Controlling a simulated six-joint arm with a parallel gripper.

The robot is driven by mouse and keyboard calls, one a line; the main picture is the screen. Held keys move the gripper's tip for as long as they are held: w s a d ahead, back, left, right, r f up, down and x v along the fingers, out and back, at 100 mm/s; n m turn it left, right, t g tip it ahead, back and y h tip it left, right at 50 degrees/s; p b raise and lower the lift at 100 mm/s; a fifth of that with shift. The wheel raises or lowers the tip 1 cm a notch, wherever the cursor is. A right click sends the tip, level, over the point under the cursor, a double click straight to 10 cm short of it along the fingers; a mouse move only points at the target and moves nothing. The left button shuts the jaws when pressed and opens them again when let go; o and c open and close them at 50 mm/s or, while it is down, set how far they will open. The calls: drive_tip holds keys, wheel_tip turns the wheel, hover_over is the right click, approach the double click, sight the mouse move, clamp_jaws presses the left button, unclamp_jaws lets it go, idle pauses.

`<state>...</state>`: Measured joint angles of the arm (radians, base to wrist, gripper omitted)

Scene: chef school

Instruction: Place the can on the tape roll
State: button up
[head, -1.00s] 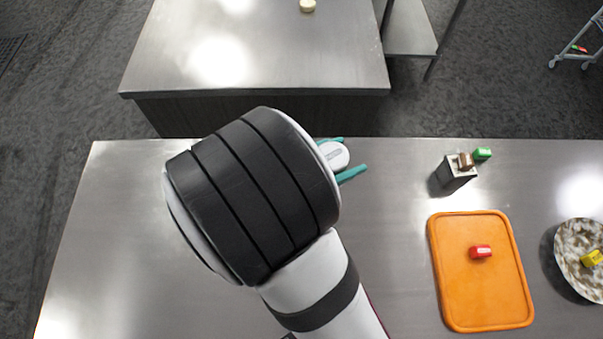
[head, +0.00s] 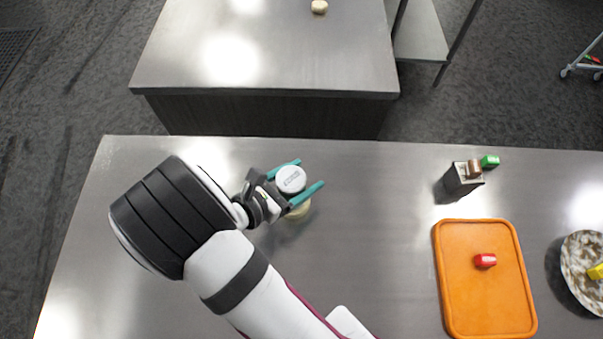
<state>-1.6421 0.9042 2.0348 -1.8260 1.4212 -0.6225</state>
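The can (head: 291,179) has a round white top with faint lettering and is between the two teal fingers of my gripper (head: 295,183). The fingers lie along both its sides, and my gripper appears shut on it. A cream-coloured ring, seemingly the tape roll (head: 301,211), shows just below the can near the front finger. The fingers and can hide most of the roll. I cannot tell whether the can touches it or hangs above it.
To the right are an orange cutting board (head: 460,300) with a red item (head: 485,261), a metal block (head: 462,180), a green item (head: 490,161) and a speckled plate (head: 569,262). The steel table (head: 380,210) is clear between gripper and board. Another counter (head: 270,50) stands behind.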

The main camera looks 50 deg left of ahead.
sight(280, 190)
drive_tip(key=o, duration=0.4)
drive_tip(key=shift+r, duration=0.15)
drive_tip(key=v, duration=1.2)
